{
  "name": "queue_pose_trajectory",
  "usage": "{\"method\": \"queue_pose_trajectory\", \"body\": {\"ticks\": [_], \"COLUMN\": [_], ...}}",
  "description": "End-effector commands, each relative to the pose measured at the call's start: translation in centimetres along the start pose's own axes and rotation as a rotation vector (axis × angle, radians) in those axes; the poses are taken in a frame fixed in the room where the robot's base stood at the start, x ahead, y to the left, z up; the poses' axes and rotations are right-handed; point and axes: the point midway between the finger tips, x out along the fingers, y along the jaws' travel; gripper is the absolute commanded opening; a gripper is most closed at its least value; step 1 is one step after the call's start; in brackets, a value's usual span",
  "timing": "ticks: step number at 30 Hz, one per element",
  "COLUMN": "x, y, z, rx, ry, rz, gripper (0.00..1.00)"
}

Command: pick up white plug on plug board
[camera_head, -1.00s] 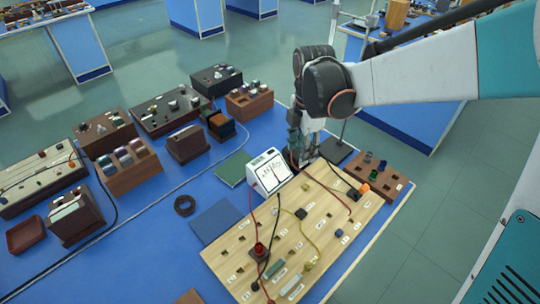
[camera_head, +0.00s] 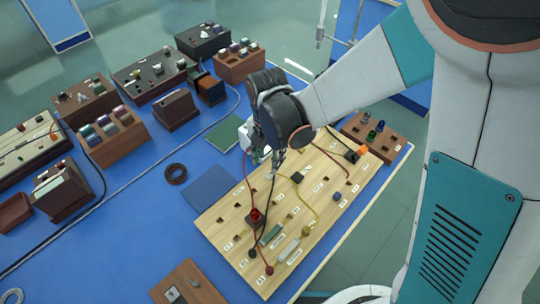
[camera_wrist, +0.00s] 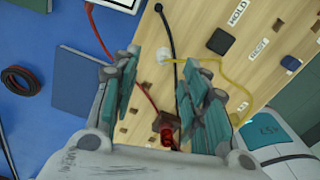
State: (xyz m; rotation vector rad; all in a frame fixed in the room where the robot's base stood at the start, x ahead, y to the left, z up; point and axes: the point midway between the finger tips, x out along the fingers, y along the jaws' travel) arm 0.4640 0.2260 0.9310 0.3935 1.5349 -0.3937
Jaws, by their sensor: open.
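The white plug (camera_wrist: 164,54) stands on the wooden plug board (camera_head: 222,228), with a yellow cable running from it. In the wrist view it lies just beyond my open fingertips, near the middle of the gap. My gripper (camera_head: 264,160) is over the far left part of the board, pointing down, and it hides the white plug in the head view. My open, empty gripper (camera_wrist: 160,75) also shows in the wrist view, its fingers not touching the plug. A black cable (camera_wrist: 175,50) passes close to the plug on its right.
A red plug (camera_head: 257,214) and black switch (camera_head: 297,177) are on the board. Red cables (camera_head: 246,178) run near my gripper. A white meter (camera_head: 243,136) stands behind it. A socket block (camera_head: 355,130) sits at the far right; a blue mat (camera_head: 209,188) lies left.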

Motion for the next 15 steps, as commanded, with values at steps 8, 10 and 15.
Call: {"method": "queue_pose_trajectory", "body": {"ticks": [8, 10, 15], "x": [1.6, 2.5, 5.1], "y": [-0.1, -0.3, -0.6], "z": [0.0, -0.1, -0.2], "rx": [0.001, 0.001, 0.001], "ry": [0.0, 0.0, 0.0], "rz": [0.0, 0.0, 0.0], "gripper": [0.41, 0.41, 0.41]}}
